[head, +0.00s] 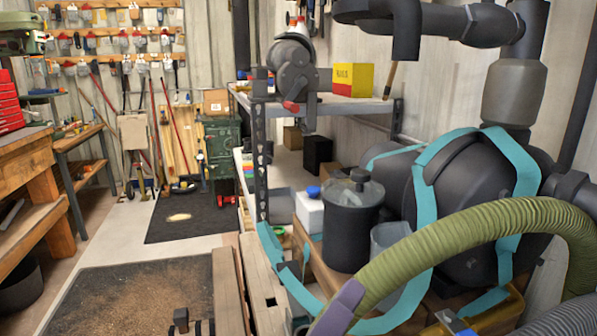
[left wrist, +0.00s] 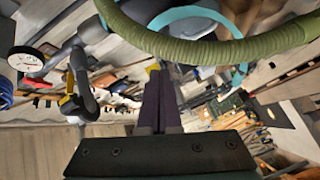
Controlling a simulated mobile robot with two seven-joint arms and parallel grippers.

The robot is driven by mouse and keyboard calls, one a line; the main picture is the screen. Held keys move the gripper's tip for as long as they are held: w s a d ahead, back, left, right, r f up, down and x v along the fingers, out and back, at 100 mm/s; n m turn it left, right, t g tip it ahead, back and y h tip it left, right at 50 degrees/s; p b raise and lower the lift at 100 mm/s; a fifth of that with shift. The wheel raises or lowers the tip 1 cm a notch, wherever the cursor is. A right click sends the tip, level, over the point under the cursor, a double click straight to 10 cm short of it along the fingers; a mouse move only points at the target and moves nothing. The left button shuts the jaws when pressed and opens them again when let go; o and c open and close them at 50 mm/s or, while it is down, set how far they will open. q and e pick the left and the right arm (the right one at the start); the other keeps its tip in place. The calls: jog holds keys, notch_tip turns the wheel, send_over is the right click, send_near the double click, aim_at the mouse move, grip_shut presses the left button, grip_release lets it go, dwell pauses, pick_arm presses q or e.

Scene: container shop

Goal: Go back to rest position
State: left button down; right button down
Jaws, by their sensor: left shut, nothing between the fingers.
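My left gripper (left wrist: 156,72) shows in the left wrist view. Its two dark fingers lie together, with nothing between them, above the dark plate at the bottom of the picture. A ribbed green hose (left wrist: 200,48) arches across the picture beyond the fingers. In the head view a small dark part shows at the bottom edge, and I cannot tell whether it belongs to my left gripper. My right gripper is in neither view.
The green hose (head: 470,232) and a black tank with teal straps (head: 424,200) fill the right of the head view. A dark canister (head: 352,225) stands beside them. A wooden workbench (head: 30,160) is at left. A dark mat (head: 130,290) lies on open floor.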

pick_arm(q)
jog(key=s+a+f+m+g+y+p, duration=0.25)
jog(key=s+a+m+g+y, duration=0.2)
jog(key=s+a, duration=0.5)
jog(key=s+a+f+m+g+y+p, duration=0.2)
jog(key=s+a+f+m+g+y, duration=0.25)
jog(key=a, duration=0.75)
notch_tip(320, 180, up, 39)
jog(key=s+g+p, duration=0.2)
jog(key=p, duration=3.5)
jog(key=shift+s+r, duration=0.1)
